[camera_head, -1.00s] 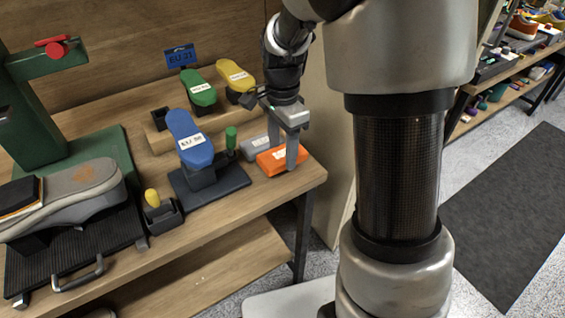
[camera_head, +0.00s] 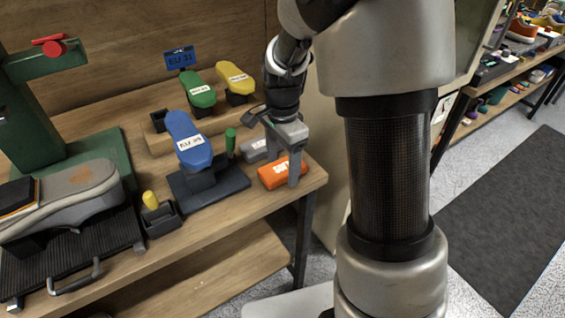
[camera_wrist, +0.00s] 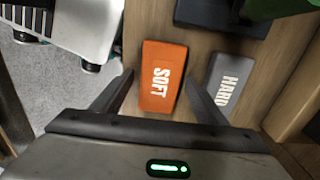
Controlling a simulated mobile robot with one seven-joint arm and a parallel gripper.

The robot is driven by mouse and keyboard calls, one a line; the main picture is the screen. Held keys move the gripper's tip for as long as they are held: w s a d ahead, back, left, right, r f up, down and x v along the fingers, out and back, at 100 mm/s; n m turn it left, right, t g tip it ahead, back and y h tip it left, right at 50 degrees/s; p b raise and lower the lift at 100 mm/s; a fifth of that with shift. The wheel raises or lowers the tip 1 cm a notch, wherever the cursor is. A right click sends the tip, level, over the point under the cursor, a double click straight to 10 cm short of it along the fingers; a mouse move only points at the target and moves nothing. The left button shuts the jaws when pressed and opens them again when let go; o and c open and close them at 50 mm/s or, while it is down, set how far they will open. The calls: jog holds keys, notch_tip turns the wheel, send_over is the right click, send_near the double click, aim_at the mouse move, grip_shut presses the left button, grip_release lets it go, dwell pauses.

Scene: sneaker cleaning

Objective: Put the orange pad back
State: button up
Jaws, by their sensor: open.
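The orange pad (camera_head: 277,176) lies flat near the right end of the wooden workbench. In the wrist view the orange pad (camera_wrist: 161,78) reads "SOFT" and lies between the spread fingers. My gripper (camera_head: 283,170) is open above and around the pad; in the wrist view my gripper (camera_wrist: 160,90) shows a finger at each side, with gaps to the pad. A grey pad (camera_wrist: 222,82) marked "HARD" lies to the right of it in the wrist view. The grey pad (camera_head: 254,150) is just behind the orange one in the head view.
A blue last (camera_head: 188,140) on a dark base and a green-handled tool (camera_head: 230,140) stand to the left. Green (camera_head: 199,90) and yellow (camera_head: 235,79) lasts sit behind on a wooden block. A grey shoe (camera_head: 65,195) lies at far left. The bench's right edge (camera_head: 322,180) is close.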

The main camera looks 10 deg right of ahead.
aim_at(282, 167)
notch_tip(282, 167, up, 11)
jog(key=p, duration=0.3)
jog(key=s+r+n+t, duration=0.2)
jog(key=s+r+n, duration=0.3)
jog(key=s+n, duration=0.2)
jog(key=s+r+n+t, duration=0.3)
jog(key=s+r+n, duration=0.2)
jog(key=s, duration=0.6)
jog(key=shift+s+n+t, duration=0.15)
jog(key=shift+n+t, duration=0.15)
jog(key=shift+n, duration=0.9)
notch_tip(282, 167, up, 16)
jog(key=p, duration=1.6)
jog(key=shift+r, duration=0.1)
